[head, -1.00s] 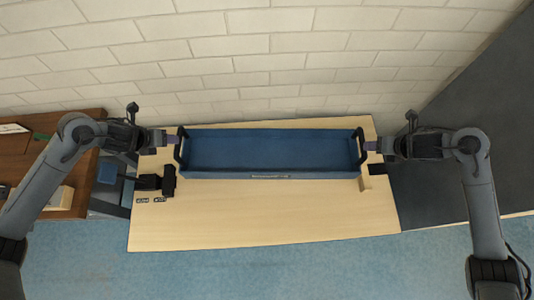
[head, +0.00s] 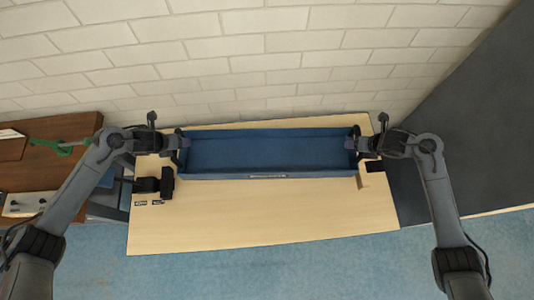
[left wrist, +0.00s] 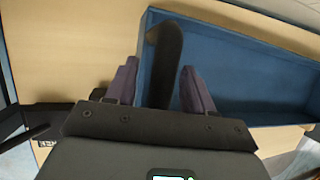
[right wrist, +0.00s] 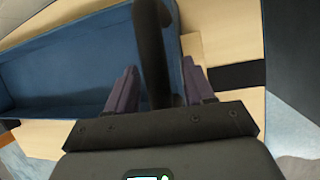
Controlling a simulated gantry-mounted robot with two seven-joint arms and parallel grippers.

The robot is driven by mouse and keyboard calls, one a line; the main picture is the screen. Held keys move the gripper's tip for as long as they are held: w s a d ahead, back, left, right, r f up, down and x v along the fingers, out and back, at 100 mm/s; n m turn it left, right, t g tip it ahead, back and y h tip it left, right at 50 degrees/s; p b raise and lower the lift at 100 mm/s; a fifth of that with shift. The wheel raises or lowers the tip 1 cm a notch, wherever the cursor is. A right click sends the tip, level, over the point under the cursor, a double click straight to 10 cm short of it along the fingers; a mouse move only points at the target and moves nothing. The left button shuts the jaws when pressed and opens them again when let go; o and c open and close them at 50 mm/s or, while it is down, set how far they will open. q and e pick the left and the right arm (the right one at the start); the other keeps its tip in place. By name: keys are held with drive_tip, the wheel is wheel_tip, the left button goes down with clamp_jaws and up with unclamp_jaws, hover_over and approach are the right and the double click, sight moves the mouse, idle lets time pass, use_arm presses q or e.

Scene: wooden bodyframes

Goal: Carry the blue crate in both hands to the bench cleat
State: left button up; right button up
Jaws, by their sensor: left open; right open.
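The blue crate (head: 265,150) is long, open-topped and looks empty. It sits at the back of the pale wooden bench (head: 280,220). It has a black handle at each end. My left gripper (head: 184,143) is at the crate's left end. In the left wrist view its open fingers (left wrist: 158,88) stand either side of the dark left handle (left wrist: 164,60). My right gripper (head: 352,143) is at the right end. In the right wrist view its open fingers (right wrist: 160,88) stand either side of the right handle (right wrist: 152,50). I cannot pick out the cleat with certainty; a small wooden block (head: 363,183) stands near the crate's front right corner.
A black vise-like tool (head: 160,184) is on the bench's left side. A brown side table (head: 30,160) with a green tool (head: 70,144) stands at the left. A white brick wall (head: 270,60) is close behind. A dark panel (head: 470,140) is at the right. The bench front is clear.

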use_arm(q)
clamp_jaws()
use_arm(e)
clamp_jaws()
use_arm(q)
drive_tip(key=shift+r, duration=0.1)
use_arm(e)
drive_tip(key=shift+r, duration=0.15)
idle(0.9)
